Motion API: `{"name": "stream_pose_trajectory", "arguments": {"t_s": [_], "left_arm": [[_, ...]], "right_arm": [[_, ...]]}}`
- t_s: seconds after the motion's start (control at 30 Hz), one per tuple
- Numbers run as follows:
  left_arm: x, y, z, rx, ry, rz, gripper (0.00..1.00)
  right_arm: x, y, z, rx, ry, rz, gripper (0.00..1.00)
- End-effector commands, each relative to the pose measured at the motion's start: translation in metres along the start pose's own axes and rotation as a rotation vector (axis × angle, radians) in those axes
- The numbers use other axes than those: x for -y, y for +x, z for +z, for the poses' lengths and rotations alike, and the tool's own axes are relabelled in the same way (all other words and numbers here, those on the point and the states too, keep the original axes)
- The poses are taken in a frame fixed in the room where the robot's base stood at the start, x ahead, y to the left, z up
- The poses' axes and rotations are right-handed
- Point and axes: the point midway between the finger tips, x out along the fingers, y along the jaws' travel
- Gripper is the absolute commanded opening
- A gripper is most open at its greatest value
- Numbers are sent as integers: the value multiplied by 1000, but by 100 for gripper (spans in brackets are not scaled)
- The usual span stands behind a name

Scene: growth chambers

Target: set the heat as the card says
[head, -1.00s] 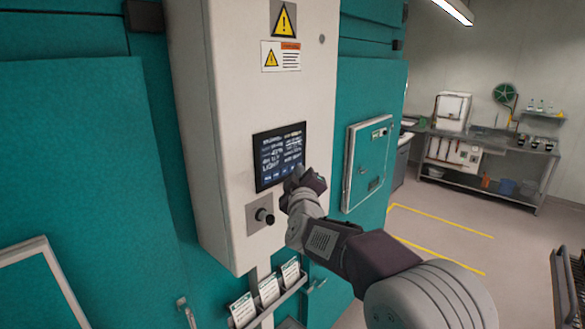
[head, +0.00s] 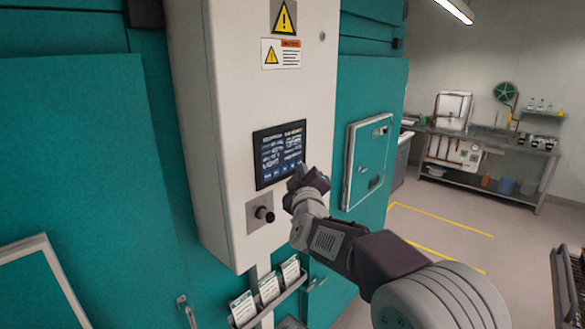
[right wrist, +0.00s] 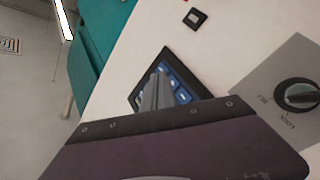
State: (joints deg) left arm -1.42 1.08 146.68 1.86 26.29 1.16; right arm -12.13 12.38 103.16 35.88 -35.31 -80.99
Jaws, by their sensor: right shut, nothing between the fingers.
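A dark touch screen (head: 279,150) with small text and a row of blue buttons is set in the white control box (head: 275,100). Its text is too small to read. A black knob (head: 264,214) on a grey plate sits below; it also shows in the right wrist view (right wrist: 297,95), with "LOCK" among its markings. My right gripper (head: 299,174) is shut and empty at the screen's lower right corner. In the right wrist view its fingertips (right wrist: 157,82) cover part of the screen (right wrist: 181,86); I cannot tell whether they touch it. My left gripper is out of view.
Several printed cards (head: 268,287) stand in a rack under the box; their text is unreadable. Teal chamber walls (head: 80,150) flank the box. A small hatch (head: 368,160) is right of my gripper. A bench (head: 480,165) stands far back right, with open floor before it.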

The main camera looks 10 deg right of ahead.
Motion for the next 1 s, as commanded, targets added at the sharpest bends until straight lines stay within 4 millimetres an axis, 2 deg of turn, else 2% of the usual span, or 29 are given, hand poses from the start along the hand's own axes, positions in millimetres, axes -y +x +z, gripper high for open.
{"name": "stream_pose_trajectory", "arguments": {"t_s": [0.23, 0.7, 1.0], "left_arm": [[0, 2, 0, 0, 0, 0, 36], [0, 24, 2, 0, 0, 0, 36], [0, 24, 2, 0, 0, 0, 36]], "right_arm": [[-1, -2, 2, 0, 1, 1, 0], [-23, -33, 25, 0, 0, 2, 0], [-26, -35, 25, 0, 0, 0, 0]]}}
